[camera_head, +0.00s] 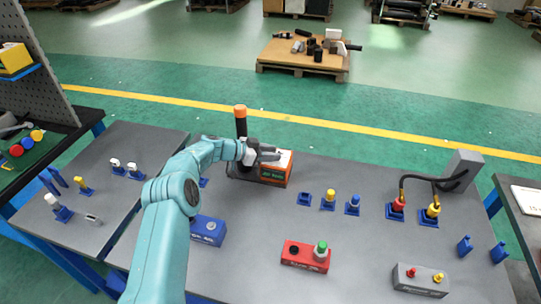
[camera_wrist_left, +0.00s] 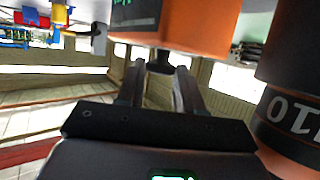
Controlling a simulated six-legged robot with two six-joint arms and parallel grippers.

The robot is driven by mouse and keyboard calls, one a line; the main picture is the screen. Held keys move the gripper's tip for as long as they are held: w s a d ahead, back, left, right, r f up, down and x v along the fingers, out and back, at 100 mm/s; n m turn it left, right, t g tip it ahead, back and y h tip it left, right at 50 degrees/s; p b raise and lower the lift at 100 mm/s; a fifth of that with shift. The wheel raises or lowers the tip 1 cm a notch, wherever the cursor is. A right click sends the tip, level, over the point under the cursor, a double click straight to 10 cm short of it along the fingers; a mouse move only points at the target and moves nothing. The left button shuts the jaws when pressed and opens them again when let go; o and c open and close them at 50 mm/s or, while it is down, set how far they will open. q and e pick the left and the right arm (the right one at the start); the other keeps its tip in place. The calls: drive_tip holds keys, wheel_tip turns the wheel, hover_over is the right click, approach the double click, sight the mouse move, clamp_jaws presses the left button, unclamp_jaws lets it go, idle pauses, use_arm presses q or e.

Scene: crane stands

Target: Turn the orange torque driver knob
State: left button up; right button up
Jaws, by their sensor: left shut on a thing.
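An orange box (camera_head: 275,177) with a pale top stands at the back of the table. In the left wrist view the orange box (camera_wrist_left: 205,28) fills the upper middle. A tall black cylinder with an orange top (camera_head: 240,112) stands just left of the box; a black and orange cylinder with numerals (camera_wrist_left: 300,110) looms at the right in the wrist view. My left gripper (camera_head: 268,154) is at the box. Its fingertips (camera_wrist_left: 165,70) are shut on a small dark knob (camera_wrist_left: 164,52) at the box, mostly hidden between them. My right gripper is not in view.
A blue box (camera_head: 208,230) stands near my left arm. A red box (camera_head: 305,257) with a green knob and a grey box (camera_head: 420,280) are nearer the front. Several small blue holders, including one with a yellow plug (camera_head: 328,199), stand to the right.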

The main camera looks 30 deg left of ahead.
use_arm(q)
drive_tip(key=shift+r, duration=0.1)
drive_tip(key=o, duration=1)
drive_tip(key=shift+s, duration=0.1)
drive_tip(key=shift+a, duration=0.1)
drive_tip(key=b+v, duration=0.2)
drive_tip(key=v, duration=1.4)
drive_tip(key=shift+s, duration=0.15)
